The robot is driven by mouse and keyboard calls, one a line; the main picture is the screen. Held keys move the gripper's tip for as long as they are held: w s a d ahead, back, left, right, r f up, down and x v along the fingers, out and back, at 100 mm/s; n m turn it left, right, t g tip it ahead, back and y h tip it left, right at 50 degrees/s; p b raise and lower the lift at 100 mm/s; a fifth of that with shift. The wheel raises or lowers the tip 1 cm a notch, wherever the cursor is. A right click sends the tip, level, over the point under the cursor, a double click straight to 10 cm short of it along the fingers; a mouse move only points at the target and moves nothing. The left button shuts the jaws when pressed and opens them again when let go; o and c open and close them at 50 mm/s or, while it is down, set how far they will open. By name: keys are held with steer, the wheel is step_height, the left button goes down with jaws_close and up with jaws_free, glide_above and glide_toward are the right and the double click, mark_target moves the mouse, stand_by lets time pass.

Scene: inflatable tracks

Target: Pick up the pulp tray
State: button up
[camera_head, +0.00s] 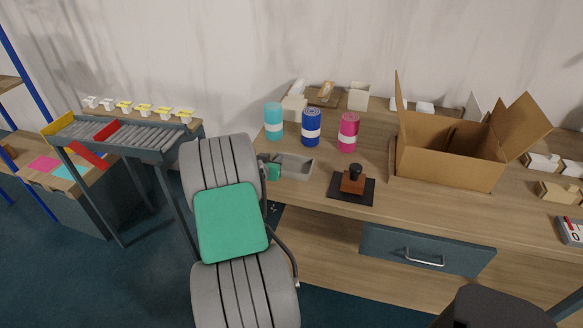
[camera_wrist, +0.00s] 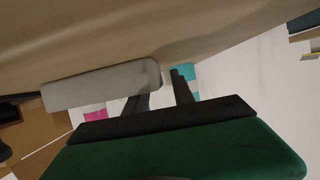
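The pulp tray (camera_head: 297,168) is a shallow grey tray lying on the wooden table, near its left end and behind the front edge. My gripper (camera_head: 270,173) is at the tray's left end, partly hidden by my arm. In the wrist view, the tray (camera_wrist: 85,88) shows as a pale grey slab against the upside-down tabletop. My gripper's (camera_wrist: 163,88) two dark fingers are apart, with a gap between them, close to the tray's end. I cannot tell whether they touch it.
A turquoise roll (camera_head: 273,121), a blue roll (camera_head: 311,127) and a pink roll (camera_head: 348,132) stand behind the tray. A stamp on a dark pad (camera_head: 352,185) lies to its right, then an open cardboard box (camera_head: 448,165). A roller conveyor (camera_head: 115,135) stands left.

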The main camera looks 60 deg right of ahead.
steer(key=shift+c, duration=0.3)
jaws_close()
stand_by(0.4)
